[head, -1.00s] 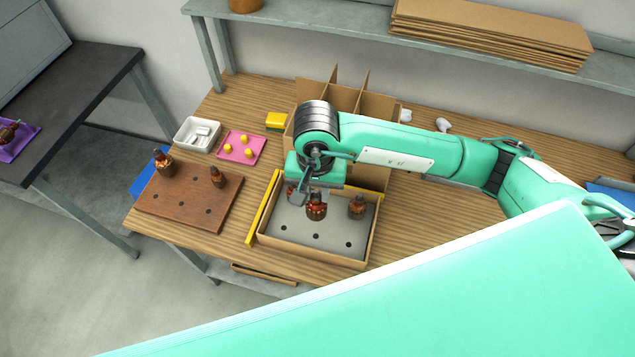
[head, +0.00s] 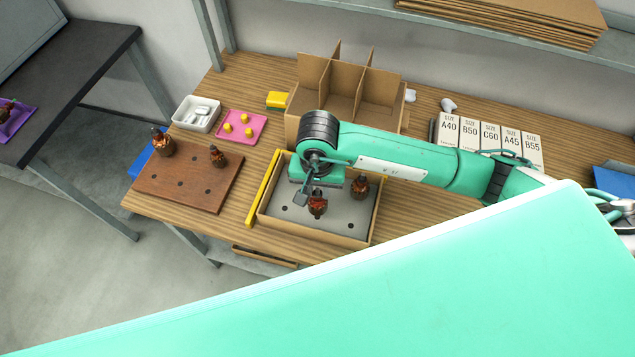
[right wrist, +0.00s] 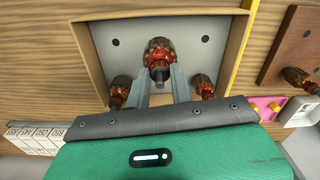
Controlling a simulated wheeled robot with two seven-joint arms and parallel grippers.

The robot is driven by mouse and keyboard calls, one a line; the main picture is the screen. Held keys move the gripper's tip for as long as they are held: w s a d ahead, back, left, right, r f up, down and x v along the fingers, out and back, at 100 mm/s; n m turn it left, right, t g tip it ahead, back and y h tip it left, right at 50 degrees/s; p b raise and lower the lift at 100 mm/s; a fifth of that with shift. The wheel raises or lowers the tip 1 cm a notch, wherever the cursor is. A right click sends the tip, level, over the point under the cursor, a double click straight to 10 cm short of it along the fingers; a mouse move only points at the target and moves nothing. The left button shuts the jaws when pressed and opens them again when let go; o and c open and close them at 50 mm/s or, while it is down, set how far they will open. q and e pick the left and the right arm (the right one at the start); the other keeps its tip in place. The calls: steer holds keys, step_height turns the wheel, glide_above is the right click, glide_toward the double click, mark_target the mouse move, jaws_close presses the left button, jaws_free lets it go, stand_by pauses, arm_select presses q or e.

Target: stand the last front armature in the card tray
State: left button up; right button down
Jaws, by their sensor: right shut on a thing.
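My right gripper (head: 311,192) is shut on a copper-and-dark armature (head: 317,206), upright at the front middle of the card tray (head: 374,212). The right wrist view shows this armature (right wrist: 160,58) between the two fingers, with bare holes on either side of it. I cannot tell whether its lower end is fully seated. Another armature (head: 359,187) stands in the tray's back right. A third (right wrist: 203,87) shows in the right wrist view at the tray's other back corner; my gripper hides it in the head view. My left gripper is not in view.
A brown board (head: 190,195) left of the tray holds two armatures. A yellow strip (head: 263,188) lies along the tray's left side. A divided cardboard box (head: 345,90) stands behind it. A pink tray (head: 258,122), white bin (head: 190,118) and size cards (head: 490,138) are nearby.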

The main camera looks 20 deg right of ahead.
mark_target(318, 202)
steer(key=shift+f, duration=0.9)
steer(key=shift+b, duration=0.3)
steer(key=shift+f+b, duration=1.05)
steer(key=shift+b, duration=0.05)
steer(key=c, duration=0.8)
jaws_free()
steer(key=shift+o, duration=0.2)
